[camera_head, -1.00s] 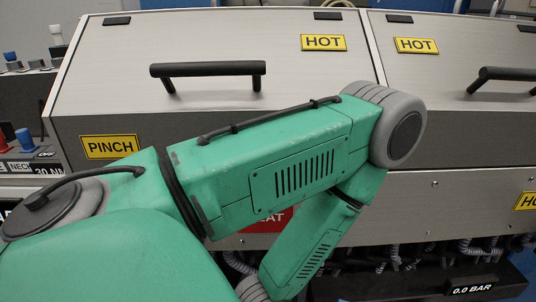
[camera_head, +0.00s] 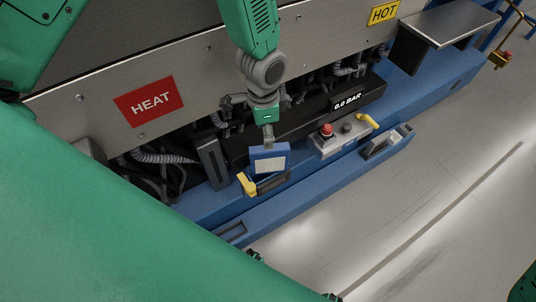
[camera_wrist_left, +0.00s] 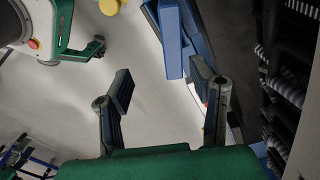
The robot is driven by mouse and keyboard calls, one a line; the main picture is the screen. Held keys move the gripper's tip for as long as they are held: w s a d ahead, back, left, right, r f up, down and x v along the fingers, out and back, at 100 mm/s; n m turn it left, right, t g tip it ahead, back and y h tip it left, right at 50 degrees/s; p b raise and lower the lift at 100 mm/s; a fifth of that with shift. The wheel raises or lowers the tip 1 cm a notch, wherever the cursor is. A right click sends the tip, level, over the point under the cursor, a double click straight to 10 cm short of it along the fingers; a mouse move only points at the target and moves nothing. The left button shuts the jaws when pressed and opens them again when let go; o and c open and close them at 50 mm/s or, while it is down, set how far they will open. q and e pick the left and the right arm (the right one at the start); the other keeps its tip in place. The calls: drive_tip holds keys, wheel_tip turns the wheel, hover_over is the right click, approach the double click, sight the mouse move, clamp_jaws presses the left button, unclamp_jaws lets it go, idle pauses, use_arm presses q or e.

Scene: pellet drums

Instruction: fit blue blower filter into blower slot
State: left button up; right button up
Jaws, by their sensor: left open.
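A blue box with a pale front panel (camera_head: 270,161), which looks like the blower filter, stands at the blue base of the machine, just below my left gripper (camera_head: 268,136). In the left wrist view my left gripper (camera_wrist_left: 160,78) is open, its two fingers well apart. No slot can be made out for certain, and whether the box sits in one is unclear. My right gripper is not in view.
A yellow handle (camera_head: 246,185) sits left of the box. To the right is a grey control panel (camera_head: 340,136) with a red button (camera_head: 326,131). Hoses (camera_head: 160,157) hang behind, under the HEAT sign (camera_head: 148,100). The grey floor (camera_head: 400,225) in front is clear.

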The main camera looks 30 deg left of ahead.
sight(270, 151)
use_arm(q)
drive_tip(key=shift+m, duration=0.5)
drive_tip(key=f, duration=0.2)
drive_tip(key=w+f+b, duration=0.1)
drive_tip(key=f, duration=0.1)
drive_tip(key=w+f, duration=0.1)
drive_tip(key=f, duration=0.1)
drive_tip(key=shift+d+f+b, duration=0.1)
drive_tip(key=shift+f+b, duration=0.25)
drive_tip(key=shift+b, duration=0.05)
wheel_tip(270, 151, down, 5)
drive_tip(key=shift+w+r+b, duration=0.1)
drive_tip(key=shift+b, duration=0.55)
clamp_jaws()
